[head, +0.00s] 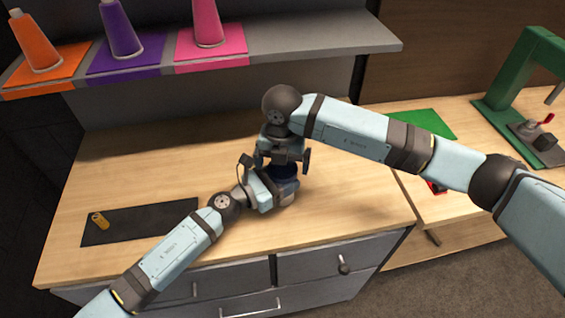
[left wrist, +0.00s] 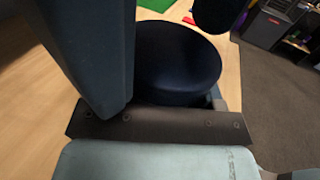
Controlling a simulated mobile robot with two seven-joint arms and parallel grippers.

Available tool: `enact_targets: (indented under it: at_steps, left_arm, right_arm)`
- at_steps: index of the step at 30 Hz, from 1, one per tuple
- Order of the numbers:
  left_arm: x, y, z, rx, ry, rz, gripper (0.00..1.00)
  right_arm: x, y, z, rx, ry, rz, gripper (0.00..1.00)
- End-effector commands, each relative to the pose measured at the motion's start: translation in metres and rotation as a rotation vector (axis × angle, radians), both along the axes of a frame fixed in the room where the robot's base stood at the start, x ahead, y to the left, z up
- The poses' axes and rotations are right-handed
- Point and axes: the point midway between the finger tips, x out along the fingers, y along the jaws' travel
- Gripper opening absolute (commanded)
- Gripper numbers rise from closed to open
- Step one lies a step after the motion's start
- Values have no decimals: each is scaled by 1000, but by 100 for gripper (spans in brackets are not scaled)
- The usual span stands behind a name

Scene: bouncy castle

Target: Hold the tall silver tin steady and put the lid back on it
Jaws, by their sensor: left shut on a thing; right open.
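The tin (head: 288,198) stands near the front middle of the wooden worktop, mostly hidden by my grippers. My left gripper (head: 274,188) is shut on its side from the left. A dark blue round lid (head: 286,173) is at the top of the tin; it also shows large in the left wrist view (left wrist: 180,62). Whether the lid is fully seated cannot be told. My right gripper (head: 283,161) is open, pointing down just above the lid, with a finger on either side. In the left wrist view a dark finger of my left gripper hides the lid's left part.
A dark mat (head: 140,223) with a small brass-coloured tag (head: 100,221) lies at left. A grey shelf (head: 300,38) holds orange, purple and pink cones on matching mats. A green mat (head: 425,123) and green press (head: 520,65) are at right. The worktop behind the tin is clear.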

Motion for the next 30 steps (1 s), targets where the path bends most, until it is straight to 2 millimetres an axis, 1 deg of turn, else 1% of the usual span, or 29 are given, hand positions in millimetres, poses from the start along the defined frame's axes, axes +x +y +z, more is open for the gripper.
enact_targets:
  at_steps: [5, 9, 12, 15, 18, 21, 29, 30]
  left_arm:
    - [0, 0, 0, 0, 0, 0, 0]
    - [0, 0, 0, 0, 0, 0, 0]
    - [0, 0, 0, 0, 0, 0, 0]
    - [0, 0, 0, 0, 0, 0, 0]
    - [0, 0, 0, 0, 0, 0, 0]
    - [0, 0, 0, 0, 0, 0, 0]
    - [0, 0, 0, 0, 0, 0, 0]
    - [0, 0, 0, 0, 0, 0, 65]
  right_arm:
    - [1, 0, 33, 1, -4, 1, 100]
    - [1, 0, 64, 1, -4, 1, 100]
    - [1, 0, 83, 1, -3, 1, 100]
    - [1, 0, 98, 1, -3, 0, 100]
    - [0, 0, 108, 1, -1, 0, 100]
    - [0, 0, 112, 0, -1, 0, 100]
    - [0, 0, 113, 0, -1, 0, 100]
    - [0, 0, 113, 0, -1, 0, 100]
